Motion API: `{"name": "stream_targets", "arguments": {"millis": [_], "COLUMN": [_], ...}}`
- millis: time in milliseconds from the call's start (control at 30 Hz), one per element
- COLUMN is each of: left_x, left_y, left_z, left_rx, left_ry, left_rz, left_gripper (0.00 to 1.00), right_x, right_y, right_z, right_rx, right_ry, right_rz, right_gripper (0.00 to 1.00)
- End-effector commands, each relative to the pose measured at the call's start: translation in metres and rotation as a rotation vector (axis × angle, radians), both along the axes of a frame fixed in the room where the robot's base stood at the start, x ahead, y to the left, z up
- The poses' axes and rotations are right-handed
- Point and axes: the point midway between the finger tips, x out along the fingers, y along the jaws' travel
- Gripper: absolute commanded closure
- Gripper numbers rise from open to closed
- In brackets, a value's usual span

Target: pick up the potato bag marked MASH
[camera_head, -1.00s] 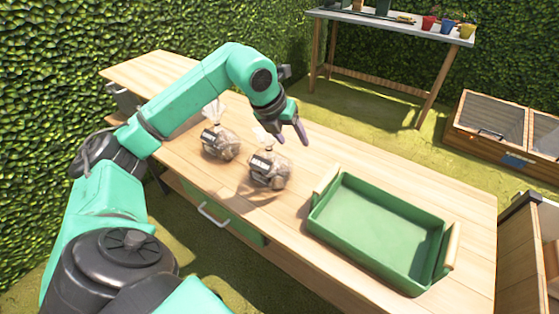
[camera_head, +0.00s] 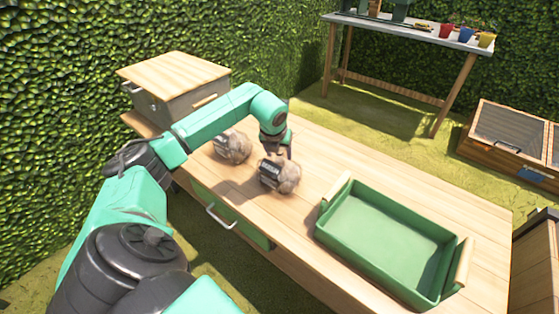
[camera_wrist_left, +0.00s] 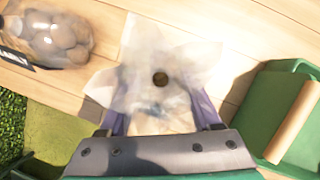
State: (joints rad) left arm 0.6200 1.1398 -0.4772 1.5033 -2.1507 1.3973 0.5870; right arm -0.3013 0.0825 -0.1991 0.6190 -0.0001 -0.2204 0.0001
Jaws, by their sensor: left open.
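Two clear potato bags with dark labels sit on the wooden workbench. The nearer bag (camera_head: 284,178) lies at the right of the pair, below my left gripper (camera_head: 279,152). In the left wrist view its pale plastic top (camera_wrist_left: 150,70) spreads between the open fingers of my left gripper (camera_wrist_left: 160,108). The other bag (camera_head: 234,148) sits behind and to the left; it also shows in the left wrist view (camera_wrist_left: 58,38) at the upper left. I cannot read MASH on either label in these frames. My right gripper is not in view.
An empty green tray (camera_head: 322,228) with wooden handles stands to the right on the bench (camera_head: 400,172). A wooden-topped box (camera_head: 170,75) stands at the bench's far left end. A potting table (camera_head: 400,28) with pots is behind, apart from the bench.

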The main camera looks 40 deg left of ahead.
Motion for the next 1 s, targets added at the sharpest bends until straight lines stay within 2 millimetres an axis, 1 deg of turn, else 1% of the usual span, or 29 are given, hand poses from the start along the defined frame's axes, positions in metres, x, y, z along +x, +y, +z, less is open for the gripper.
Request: {"name": "stream_targets", "arguments": {"millis": [100, 133, 167, 200, 300, 1000], "left_x": [0.0, 0.0, 0.0001, 0.0, 0.0, 0.0003], "left_y": [0.0, -0.0001, -0.0001, -0.0001, -0.0001, 0.0], "left_z": [0.0003, 0.0003, 0.0004, 0.0005, 0.0006, 0.0014], "left_rx": [0.0, 0.0, 0.0, 0.0, 0.0, 0.0], "left_ry": [-0.001, -0.001, -0.001, -0.001, -0.001, -0.002], "left_rz": [0.0, 0.0, 0.0, 0.0, 0.0, 0.001], "left_gripper": [0.35, 0.39, 0.5, 0.66, 1.0, 1.0], "right_x": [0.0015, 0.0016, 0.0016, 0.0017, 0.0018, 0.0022], "right_y": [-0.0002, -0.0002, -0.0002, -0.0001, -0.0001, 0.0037], "right_z": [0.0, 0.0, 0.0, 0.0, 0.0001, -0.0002], "right_rx": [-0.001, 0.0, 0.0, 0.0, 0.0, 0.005], "right_ry": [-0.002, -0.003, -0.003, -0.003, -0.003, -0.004], "right_rz": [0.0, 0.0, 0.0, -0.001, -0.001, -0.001], "right_gripper": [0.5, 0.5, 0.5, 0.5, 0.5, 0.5]}}
